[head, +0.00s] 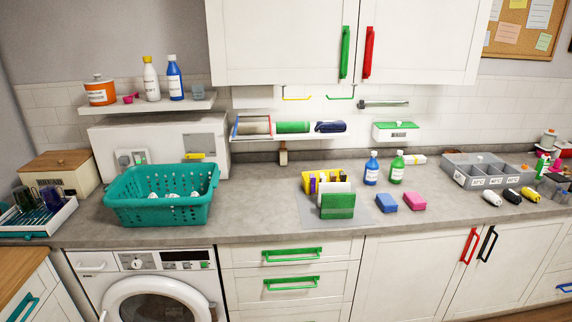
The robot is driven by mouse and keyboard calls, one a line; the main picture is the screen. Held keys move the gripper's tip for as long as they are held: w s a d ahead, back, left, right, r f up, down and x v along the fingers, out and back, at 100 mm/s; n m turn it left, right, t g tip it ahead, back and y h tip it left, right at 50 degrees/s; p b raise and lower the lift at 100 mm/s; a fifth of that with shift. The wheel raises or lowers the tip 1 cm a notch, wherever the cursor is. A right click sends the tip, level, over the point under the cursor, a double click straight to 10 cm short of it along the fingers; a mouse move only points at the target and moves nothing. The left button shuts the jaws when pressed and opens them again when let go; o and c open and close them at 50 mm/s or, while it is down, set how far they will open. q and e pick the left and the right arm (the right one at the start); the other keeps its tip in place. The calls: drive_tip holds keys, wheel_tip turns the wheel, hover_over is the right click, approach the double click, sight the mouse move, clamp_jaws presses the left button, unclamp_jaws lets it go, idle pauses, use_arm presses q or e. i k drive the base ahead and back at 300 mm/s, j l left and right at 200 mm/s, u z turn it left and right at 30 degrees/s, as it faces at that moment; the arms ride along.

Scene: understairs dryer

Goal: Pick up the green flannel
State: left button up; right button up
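A green rolled or folded cloth (293,127), which looks like the green flannel, lies on the small white wall shelf (270,138) under the wall cupboard. A beige roll (255,126) lies to its left and a dark navy one (330,127) to its right. A second green thing, a flat upright green piece (337,206), stands on the counter in front of the yellow rack (322,178); I cannot tell its material. Neither of my grippers shows in the head view.
A teal basket (160,208) with white items inside stands on the counter (262,210) at left. Blue (371,170) and green (397,169) bottles, blue (386,202) and pink (414,202) blocks, and a grey divided tray (452,170) stand to the right. Counter between basket and rack is clear.

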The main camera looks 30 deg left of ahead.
sight(334, 206)
drive_tip(key=i+l, duration=0.1)
drive_tip(key=i, duration=0.35)
drive_tip(key=i+l, duration=0.1)
drive_tip(key=i, duration=0.3)
drive_tip(key=i+l, duration=0.1)
drive_tip(key=l, duration=0.2)
drive_tip(key=i+l, duration=0.1)
drive_tip(key=l, duration=0.2)
drive_tip(key=i+l, duration=0.1)
drive_tip(key=l, duration=0.25)
